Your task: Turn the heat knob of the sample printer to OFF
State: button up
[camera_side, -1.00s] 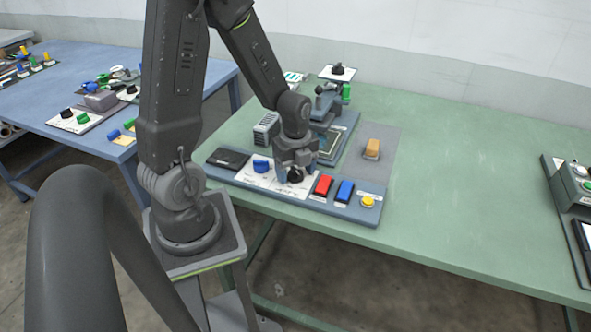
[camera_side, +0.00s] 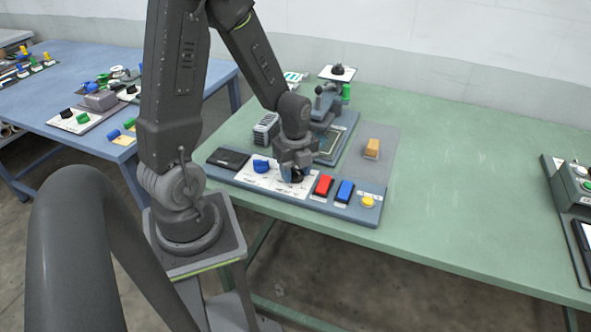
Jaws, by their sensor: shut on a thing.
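The sample printer's control panel (camera_side: 340,210) lies along the front edge of the green table. On its white label plate are a blue knob (camera_side: 261,166) on the left and a black knob (camera_side: 297,176) on the right. My gripper (camera_side: 293,176) points down over the black knob and is shut on it. The fingers hide much of this knob, and its pointer direction cannot be read. The label lettering is too small to read, so which knob is the heat knob is not clear from the picture.
Right of the black knob are a red rocker (camera_side: 323,185), a blue rocker (camera_side: 345,190) and a yellow button (camera_side: 368,202). A dark screen (camera_side: 228,159) is at the panel's left end. An orange-handled block (camera_side: 372,148) stands behind. The green table's right half is mostly clear.

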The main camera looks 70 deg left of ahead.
jog(key=shift+n, duration=0.3)
jog(key=n, duration=0.3)
jog(key=shift+n, duration=0.3)
jog(key=n, duration=0.3)
jog(key=shift+n, duration=0.3)
jog(key=n, duration=0.3)
jog(key=shift+n, duration=0.4)
jog(key=n, duration=0.3)
jog(key=shift+n, duration=0.3)
jog(key=n, duration=1)
jog(key=shift+n, duration=0.4)
